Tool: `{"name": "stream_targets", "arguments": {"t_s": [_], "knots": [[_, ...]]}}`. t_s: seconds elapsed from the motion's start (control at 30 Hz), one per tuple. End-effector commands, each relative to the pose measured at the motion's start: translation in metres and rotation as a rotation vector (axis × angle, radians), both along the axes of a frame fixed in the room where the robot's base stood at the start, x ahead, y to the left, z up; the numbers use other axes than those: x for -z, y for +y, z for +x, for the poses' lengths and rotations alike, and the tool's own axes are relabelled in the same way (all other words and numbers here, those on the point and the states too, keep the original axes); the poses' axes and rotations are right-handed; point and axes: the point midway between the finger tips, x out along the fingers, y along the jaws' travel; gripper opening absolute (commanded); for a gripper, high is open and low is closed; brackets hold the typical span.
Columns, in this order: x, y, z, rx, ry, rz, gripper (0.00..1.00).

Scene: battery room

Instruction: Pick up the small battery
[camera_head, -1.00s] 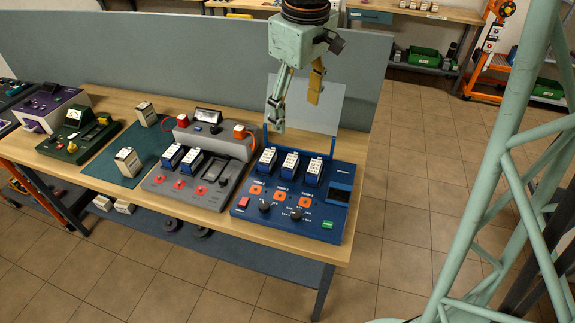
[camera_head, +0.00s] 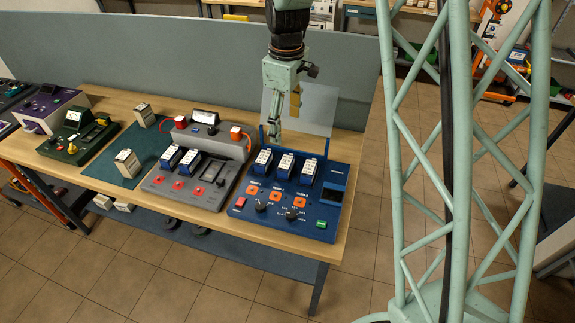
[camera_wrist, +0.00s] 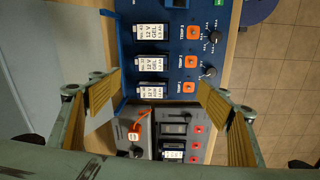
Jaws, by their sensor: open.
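Three blue-and-white batteries stand in a row in the blue tester: the left one (camera_head: 263,161), the middle one (camera_head: 284,163) and the right one (camera_head: 308,170). Two similar batteries, left (camera_head: 172,156) and right (camera_head: 189,161), sit in the grey station. Two paler batteries stand at the green mat, one at the back (camera_head: 144,114) and one in front (camera_head: 127,162). I cannot tell which is the small battery. My gripper (camera_head: 284,120) is open and empty, pointing down above the back of the blue tester. In the wrist view, the nearest tester battery (camera_wrist: 151,91) shows between the fingers.
The blue tester (camera_head: 335,204) has knobs, buttons and a clear upright panel (camera_head: 318,105) behind it. The grey station (camera_head: 205,196) stands to its left, with a green device (camera_head: 75,147) further left. A grey partition (camera_head: 150,55) runs behind the table.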

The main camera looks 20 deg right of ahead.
Motion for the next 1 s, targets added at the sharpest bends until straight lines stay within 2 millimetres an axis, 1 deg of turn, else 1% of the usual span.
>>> {"name": "stream_targets", "arguments": {"t_s": [0.3, 0.5, 0.7, 1.0], "knots": [[0.045, 0.0, 0.026, -0.083, 0.031, -0.002, 0.71], [0.069, 0.0, 0.036, -0.122, 0.045, -0.004, 0.71], [0.079, 0.0, 0.041, -0.141, 0.049, -0.004, 0.71], [0.08, 0.0, 0.041, -0.143, 0.049, -0.004, 0.71]]}}
